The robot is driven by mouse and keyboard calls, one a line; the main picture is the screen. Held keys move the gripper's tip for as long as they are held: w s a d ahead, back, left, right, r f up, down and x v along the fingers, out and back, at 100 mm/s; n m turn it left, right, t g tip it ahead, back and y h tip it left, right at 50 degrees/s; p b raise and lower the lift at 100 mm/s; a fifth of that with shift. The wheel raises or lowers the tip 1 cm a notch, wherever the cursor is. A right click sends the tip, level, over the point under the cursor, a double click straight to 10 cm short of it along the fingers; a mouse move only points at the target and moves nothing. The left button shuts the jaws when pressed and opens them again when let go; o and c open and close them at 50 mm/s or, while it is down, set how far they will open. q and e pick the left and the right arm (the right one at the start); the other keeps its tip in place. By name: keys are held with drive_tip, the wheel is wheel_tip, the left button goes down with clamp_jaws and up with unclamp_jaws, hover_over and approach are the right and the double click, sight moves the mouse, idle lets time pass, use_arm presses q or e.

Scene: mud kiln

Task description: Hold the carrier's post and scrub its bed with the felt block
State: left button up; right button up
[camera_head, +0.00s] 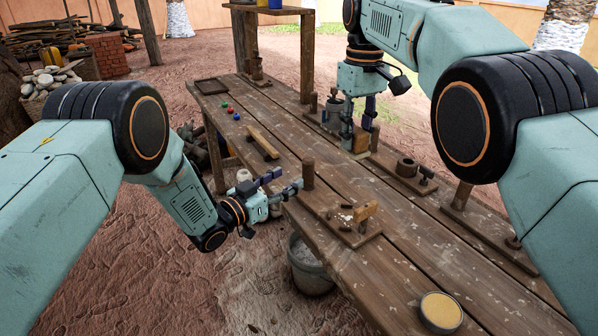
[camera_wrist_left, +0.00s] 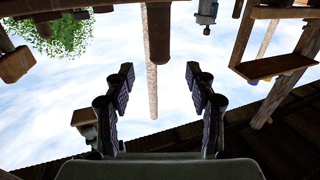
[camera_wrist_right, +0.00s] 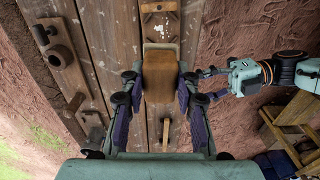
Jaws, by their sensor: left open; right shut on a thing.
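The carrier (camera_head: 325,205) is a wooden board on the bench, with pale flecks on its bed. Its upright post (camera_head: 308,174) stands at the far left corner. My left gripper (camera_head: 285,183) is open beside the post, its fingers pointing toward it. In the left wrist view the post (camera_wrist_left: 157,35) shows ahead between the spread fingers, not gripped. My right gripper (camera_head: 362,118) is shut on the felt block (camera_wrist_right: 159,78), a brown block with a pale strip at one end. In the head view the block (camera_head: 361,141) is beyond the carrier; whether it touches the bench is unclear.
The long plank bench (camera_head: 400,262) also bears a round yellow tin (camera_head: 441,311) at the near end, a wooden bar (camera_head: 263,142), small coloured balls (camera_head: 231,110) and a board with a round cup (camera_head: 406,167). A bucket (camera_head: 308,268) stands below the front edge.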

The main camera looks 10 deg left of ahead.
sight(304, 168)
use_arm(q)
drive_tip(key=x, duration=0.6)
drive_tip(key=shift+w+d, duration=0.2)
drive_tip(key=shift+w, duration=0.15)
clamp_jaws()
idle(0.4)
idle(0.5)
